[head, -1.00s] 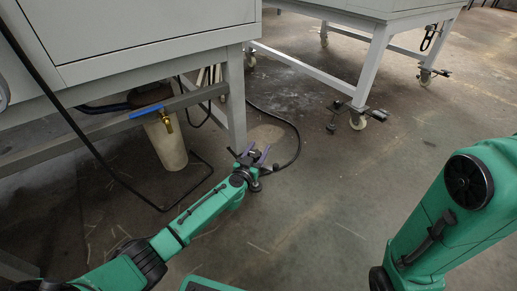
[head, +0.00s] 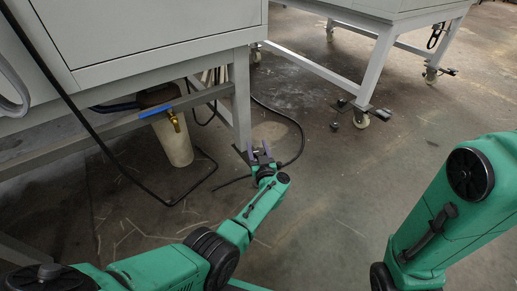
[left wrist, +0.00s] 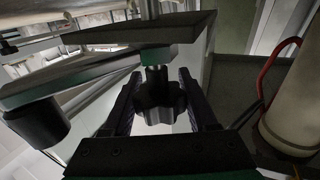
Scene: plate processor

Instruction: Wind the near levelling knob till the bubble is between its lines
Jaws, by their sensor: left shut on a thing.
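The levelling knob (left wrist: 161,101) is dark and lobed, on a metal stem (left wrist: 156,75) below a flat plate in the left wrist view. My left gripper (left wrist: 160,104) is shut on it, with one finger on each side. In the head view my left gripper (head: 260,153) is low by the foot of the machine's near leg (head: 241,100); the knob cannot be made out there. The bubble and its lines are not visible in either view. My right arm shows at the right of the head view, but its gripper is out of view.
A pale cylinder (head: 174,143) with a blue-handled valve (head: 158,112) stands under the grey machine (head: 150,35). A black hose (head: 298,135) lies on the floor near the leg. A second wheeled frame (head: 375,65) stands at the back right. The middle floor is open.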

